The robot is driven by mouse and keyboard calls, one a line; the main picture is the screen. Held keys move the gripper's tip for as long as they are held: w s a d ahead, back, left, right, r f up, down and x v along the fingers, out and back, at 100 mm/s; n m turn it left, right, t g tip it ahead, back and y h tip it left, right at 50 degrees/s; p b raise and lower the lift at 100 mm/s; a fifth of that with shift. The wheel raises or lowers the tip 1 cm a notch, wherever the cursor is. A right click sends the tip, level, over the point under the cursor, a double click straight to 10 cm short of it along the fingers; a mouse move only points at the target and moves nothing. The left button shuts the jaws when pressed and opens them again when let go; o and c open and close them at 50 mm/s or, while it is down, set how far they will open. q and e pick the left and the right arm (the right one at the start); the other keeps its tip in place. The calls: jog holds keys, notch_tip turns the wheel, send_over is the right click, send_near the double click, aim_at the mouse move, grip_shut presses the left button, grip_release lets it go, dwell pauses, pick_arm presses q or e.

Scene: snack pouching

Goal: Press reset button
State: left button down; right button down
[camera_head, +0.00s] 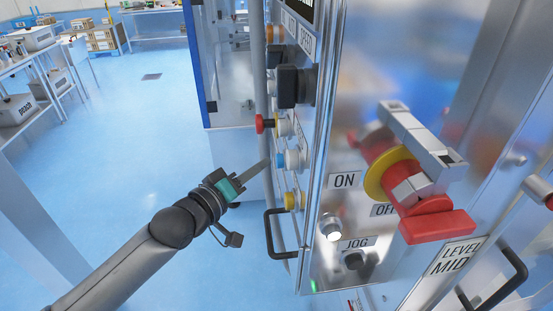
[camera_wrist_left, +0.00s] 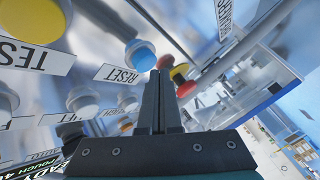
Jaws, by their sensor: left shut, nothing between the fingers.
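The reset button is a blue cap in a pale collar on the side face of the machine's control panel, in the head view (camera_head: 280,160). In the left wrist view the blue cap (camera_wrist_left: 140,56) sits beside a white label (camera_wrist_left: 118,74) reading RESET. My left gripper (camera_head: 265,163) is shut and empty, its fingers pointing at the blue button from the left. In the wrist view the closed fingertips (camera_wrist_left: 160,72) lie just right of the cap. I cannot tell whether they touch it. My right gripper is not in view.
A red knob (camera_head: 262,123) is above the blue button, and a yellow button (camera_head: 291,200) below it. A black handle (camera_head: 272,234) sticks out lower down. A red and yellow rotary switch (camera_head: 400,177) is on the front face. Open blue floor (camera_head: 130,130) lies left.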

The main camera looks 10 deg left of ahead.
pick_arm(q)
jog(key=shift+a, duration=0.15)
jog(key=a, duration=0.2)
jog(key=s+a, duration=0.1)
jog(key=a, duration=0.2)
jog(key=shift+s+p, duration=0.2)
jog(key=shift+p, duration=0.1)
dwell(0.7)
